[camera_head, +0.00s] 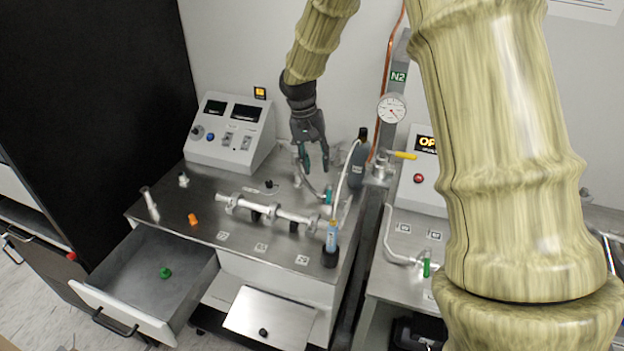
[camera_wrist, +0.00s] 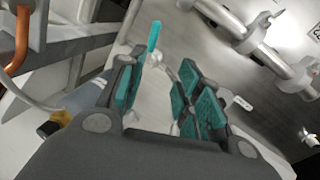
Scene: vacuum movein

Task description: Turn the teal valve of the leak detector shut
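A small teal valve handle (camera_head: 328,194) stands on the steel bench top, near its right side. In the wrist view the teal handle (camera_wrist: 154,37) is an upright lever on a pale metal fitting (camera_wrist: 153,58), just beyond my fingertips and between their lines. My gripper (camera_head: 314,166) points down above and slightly left of the handle. It is open, with its teal-padded fingers (camera_wrist: 160,92) apart and nothing between them. I see no contact with the handle. A white console with dark screens (camera_head: 232,130) stands at the back left of the bench.
A metal pipe assembly (camera_head: 268,211) lies in front of the handle. A thin hose, a blue tube (camera_head: 332,237) and a dark cylinder (camera_head: 357,165) crowd its right side. A gauge (camera_head: 391,109) and yellow lever (camera_head: 404,155) stand further right. A drawer (camera_head: 125,306) is open.

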